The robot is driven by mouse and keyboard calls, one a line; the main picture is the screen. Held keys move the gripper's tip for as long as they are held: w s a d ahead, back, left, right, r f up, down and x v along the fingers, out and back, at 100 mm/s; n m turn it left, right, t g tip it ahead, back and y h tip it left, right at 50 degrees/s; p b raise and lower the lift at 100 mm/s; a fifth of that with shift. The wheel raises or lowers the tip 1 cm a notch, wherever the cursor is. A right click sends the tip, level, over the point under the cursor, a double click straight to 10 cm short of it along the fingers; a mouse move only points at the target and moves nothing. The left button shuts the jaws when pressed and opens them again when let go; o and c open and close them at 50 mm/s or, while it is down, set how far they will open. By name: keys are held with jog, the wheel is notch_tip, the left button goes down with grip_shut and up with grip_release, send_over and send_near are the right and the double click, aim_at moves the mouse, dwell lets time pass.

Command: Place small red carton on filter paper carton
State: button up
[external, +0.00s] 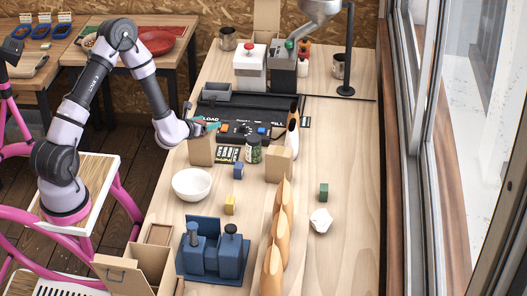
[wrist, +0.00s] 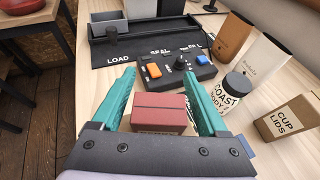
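In the external view my gripper (external: 209,126) is low over the table, right above a kraft-brown carton (external: 202,152), which looks like the filter paper carton. The red carton is not clear there, hidden by my gripper. In the wrist view a printed label shows at the red carton's lower edge, cut off by my gripper. I cannot tell whether the red carton touches the brown carton.
A cup lids carton (wrist: 288,120) and a labelled jar (wrist: 234,90) stand to the right. A black control panel (wrist: 178,68) lies behind. A white bowl (external: 192,184) stands in front, near the left table edge.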

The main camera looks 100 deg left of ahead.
jog(key=shift+r, duration=0.15)
jog(key=v, duration=1.2)
